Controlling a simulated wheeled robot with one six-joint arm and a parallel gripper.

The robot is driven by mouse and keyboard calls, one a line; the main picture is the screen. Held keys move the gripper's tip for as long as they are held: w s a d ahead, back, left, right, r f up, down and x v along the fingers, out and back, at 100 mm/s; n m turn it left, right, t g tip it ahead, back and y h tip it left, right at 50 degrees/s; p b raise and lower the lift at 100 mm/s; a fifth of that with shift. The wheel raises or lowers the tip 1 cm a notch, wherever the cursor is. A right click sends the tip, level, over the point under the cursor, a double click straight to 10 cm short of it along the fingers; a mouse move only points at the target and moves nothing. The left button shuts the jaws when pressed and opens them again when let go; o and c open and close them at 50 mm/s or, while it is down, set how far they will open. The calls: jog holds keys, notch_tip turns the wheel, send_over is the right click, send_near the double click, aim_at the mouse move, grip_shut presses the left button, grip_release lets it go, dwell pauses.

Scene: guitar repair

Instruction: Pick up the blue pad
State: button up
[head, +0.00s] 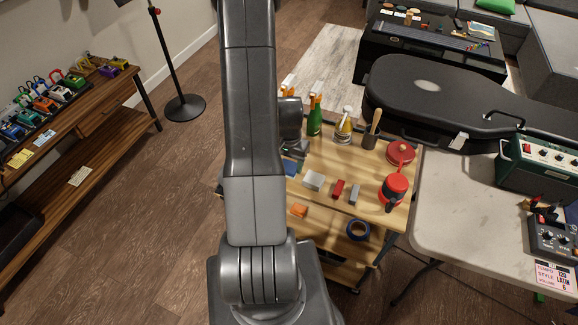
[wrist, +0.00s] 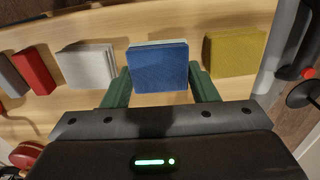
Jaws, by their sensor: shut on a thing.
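The blue pad (wrist: 159,67) is a flat block with a pale far edge. In the wrist view it sits between the two green fingers of my gripper (wrist: 160,88), which are shut on it from left and right. It is at or just above the wooden cart top; I cannot tell if it touches. In the head view a part of the blue pad (head: 290,167) shows beside my arm, which hides most of my gripper.
On the wooden cart (head: 325,207) a white block (wrist: 88,66) lies left of the pad and a yellow one (wrist: 234,53) right. A red block (head: 338,189), a grey block (head: 355,194), bottles (head: 315,121) and a red kettle (head: 395,187) stand nearby. A light table (head: 455,220) adjoins at right.

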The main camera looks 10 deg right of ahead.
aim_at(289, 164)
notch_tip(289, 164, up, 8)
jog(key=shift+r+b, duration=0.15)
jog(key=shift+b, duration=0.2)
